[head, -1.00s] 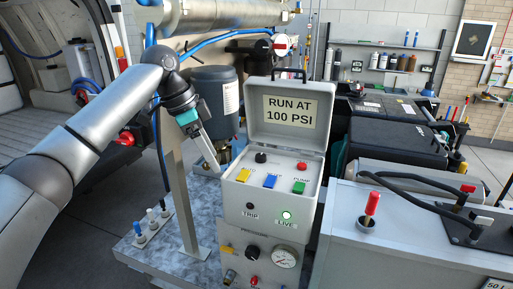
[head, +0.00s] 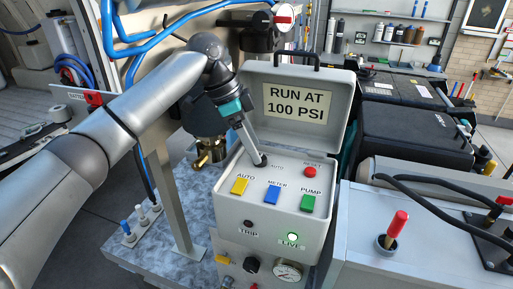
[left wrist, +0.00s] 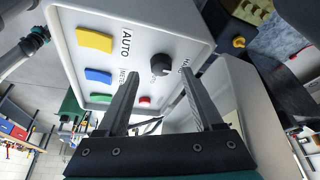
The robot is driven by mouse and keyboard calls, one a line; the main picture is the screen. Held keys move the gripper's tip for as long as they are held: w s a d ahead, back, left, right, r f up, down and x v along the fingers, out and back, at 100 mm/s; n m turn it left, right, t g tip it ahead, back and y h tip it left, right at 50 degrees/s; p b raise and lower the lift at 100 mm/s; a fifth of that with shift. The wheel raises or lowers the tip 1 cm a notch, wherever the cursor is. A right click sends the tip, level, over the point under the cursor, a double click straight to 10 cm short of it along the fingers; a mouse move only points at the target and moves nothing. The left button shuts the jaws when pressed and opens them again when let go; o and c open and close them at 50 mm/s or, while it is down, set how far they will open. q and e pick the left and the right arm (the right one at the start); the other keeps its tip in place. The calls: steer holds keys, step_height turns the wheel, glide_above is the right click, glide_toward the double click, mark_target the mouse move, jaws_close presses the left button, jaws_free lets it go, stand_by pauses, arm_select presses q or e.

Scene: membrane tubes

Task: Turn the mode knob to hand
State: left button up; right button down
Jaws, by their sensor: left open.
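The black mode knob (left wrist: 160,66) stands on the light grey panel of the open control box (left wrist: 182,22). In the left wrist view it lies ahead of and between my two fingertips. Small lettering surrounds it, partly hidden and hard to read; I cannot tell its setting. In the head view my left gripper (head: 262,161) points down at the knob's place at the panel's back left, hiding most of it. My left gripper (left wrist: 159,72) is open, with no finger clearly touching the knob. My right gripper is not in view.
Near the knob are a red reset button (head: 310,170), a yellow auto button (head: 239,186), a blue meter button (head: 272,195) and a green pump button (head: 308,204). The raised lid (head: 330,130) reads "RUN AT 100 PSI". A red-handled lever (head: 397,225) stands right.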

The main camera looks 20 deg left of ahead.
arm_select(q)
steer(key=shift+w+d+f, duration=0.15)
steer(key=shift+d+f, duration=0.1)
steer(key=shift+f, duration=0.35)
steer(key=shift+w+d+f, duration=0.1)
steer(key=shift+d+f, duration=0.05)
steer(key=shift+f, duration=0.45)
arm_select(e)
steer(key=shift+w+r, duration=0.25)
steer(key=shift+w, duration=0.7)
arm_select(q)
steer(key=c, duration=0.9)
jaws_close()
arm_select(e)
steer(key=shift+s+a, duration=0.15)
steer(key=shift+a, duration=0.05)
